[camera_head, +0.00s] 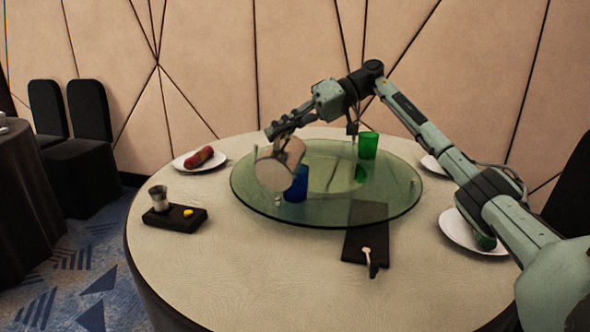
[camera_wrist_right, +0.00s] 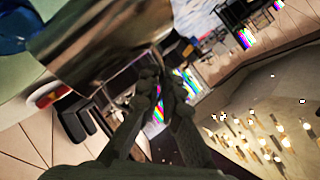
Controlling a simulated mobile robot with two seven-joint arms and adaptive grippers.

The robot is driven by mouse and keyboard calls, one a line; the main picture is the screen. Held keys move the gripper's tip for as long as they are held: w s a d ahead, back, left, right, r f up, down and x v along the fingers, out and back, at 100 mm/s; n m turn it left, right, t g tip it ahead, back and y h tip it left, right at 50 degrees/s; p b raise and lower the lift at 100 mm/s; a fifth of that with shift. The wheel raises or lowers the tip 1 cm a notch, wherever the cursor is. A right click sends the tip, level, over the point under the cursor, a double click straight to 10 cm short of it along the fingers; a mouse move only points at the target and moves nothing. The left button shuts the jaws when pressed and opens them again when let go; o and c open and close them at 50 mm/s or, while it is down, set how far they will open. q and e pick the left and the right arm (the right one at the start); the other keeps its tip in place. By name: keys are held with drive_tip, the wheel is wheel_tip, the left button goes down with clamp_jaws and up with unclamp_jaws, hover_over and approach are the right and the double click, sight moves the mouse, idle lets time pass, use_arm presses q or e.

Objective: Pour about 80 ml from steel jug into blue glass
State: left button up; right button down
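The steel jug (camera_head: 277,170) is held tilted in the air above the glass turntable (camera_head: 350,205). It also fills the top of the right wrist view (camera_wrist_right: 100,40). My right gripper (camera_head: 286,135) is shut on the jug from above, its fingers showing in the right wrist view (camera_wrist_right: 160,88). The blue glass (camera_head: 298,187) stands upright on the turntable, just right of and below the jug, which partly covers it. Whether liquid is flowing, and the level in the glass, I cannot see. My left gripper is not in view.
A green glass (camera_head: 368,146) stands at the turntable's back. A dark tray (camera_head: 190,222) with a small metal cup (camera_head: 158,198) is at left. Plates (camera_head: 187,160) sit around the round table (camera_head: 200,275). A dark board (camera_head: 352,248) lies at front. The front left tabletop is clear.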

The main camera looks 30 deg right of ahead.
sight(270, 156)
drive_tip(key=shift+r, duration=0.1)
drive_tip(key=shift+n+t+h, duration=0.3)
drive_tip(key=shift+n+h, duration=0.3)
drive_tip(key=shift+h, duration=0.1)
drive_tip(key=s+a+f, duration=0.2)
drive_tip(key=a, duration=0.1)
drive_tip(key=shift+s+f, duration=0.15)
drive_tip(key=shift+s+a+f+h, duration=0.15)
drive_tip(key=shift+a+f+h, duration=0.15)
drive_tip(key=shift+h, duration=0.1)
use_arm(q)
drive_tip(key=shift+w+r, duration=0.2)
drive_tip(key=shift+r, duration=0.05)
use_arm(e)
drive_tip(key=shift+s+a+f+n+t+h, duration=0.3)
drive_tip(key=shift+a+f+n+t+h, duration=0.15)
drive_tip(key=shift+n+t+h, duration=0.2)
idle(0.4)
